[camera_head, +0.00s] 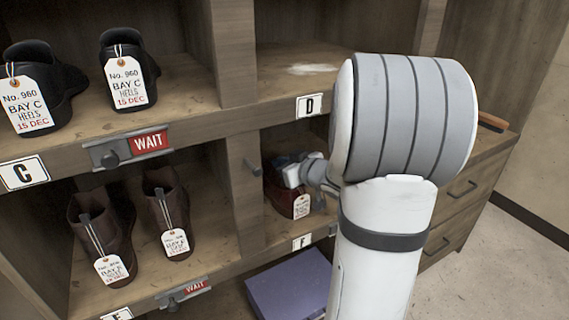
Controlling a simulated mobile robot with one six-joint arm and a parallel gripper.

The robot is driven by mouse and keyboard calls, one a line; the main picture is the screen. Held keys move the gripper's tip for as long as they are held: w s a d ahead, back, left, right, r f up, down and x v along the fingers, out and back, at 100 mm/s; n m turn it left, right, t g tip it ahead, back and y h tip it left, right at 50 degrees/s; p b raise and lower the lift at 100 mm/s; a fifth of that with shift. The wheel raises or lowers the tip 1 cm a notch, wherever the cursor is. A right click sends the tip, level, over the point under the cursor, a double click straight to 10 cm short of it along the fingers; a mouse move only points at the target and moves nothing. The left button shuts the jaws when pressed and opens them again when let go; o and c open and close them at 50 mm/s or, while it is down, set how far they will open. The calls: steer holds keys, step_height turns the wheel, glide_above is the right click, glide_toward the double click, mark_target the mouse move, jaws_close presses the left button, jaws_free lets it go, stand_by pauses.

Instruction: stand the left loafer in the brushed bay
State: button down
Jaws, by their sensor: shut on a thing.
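A dark red-brown shoe (280,199) with a white tag (301,206) is in the lower bay marked F, right of the divider. I take it for the loafer; the tag's writing is too small to read. My gripper (293,174) reaches into this bay and is shut on the shoe at its upper part. My arm and gripper hide part of it, so I cannot tell whether a second shoe is behind, nor whether it rests on the shelf. The bay marked D (275,84), above, is empty of shoes, with a pale brushed-looking patch (312,69) on its floor.
Black shoes (124,75) stand in bay C at upper left, brown boots (167,207) below them, both above red WAIT signs (149,141). A purple box (290,286) lies below bay F. A wooden-backed brush (493,122) lies on the drawer cabinet at right.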

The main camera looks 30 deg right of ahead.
steer(key=c, duration=1.5)
jaws_free()
steer(key=shift+c, duration=0.2)
steer(key=shift+s+r, duration=0.1)
steer(key=shift+r, duration=0.1)
steer(key=p+v, duration=0.3)
steer(key=v, duration=0.9)
steer(key=shift+f, duration=0.2)
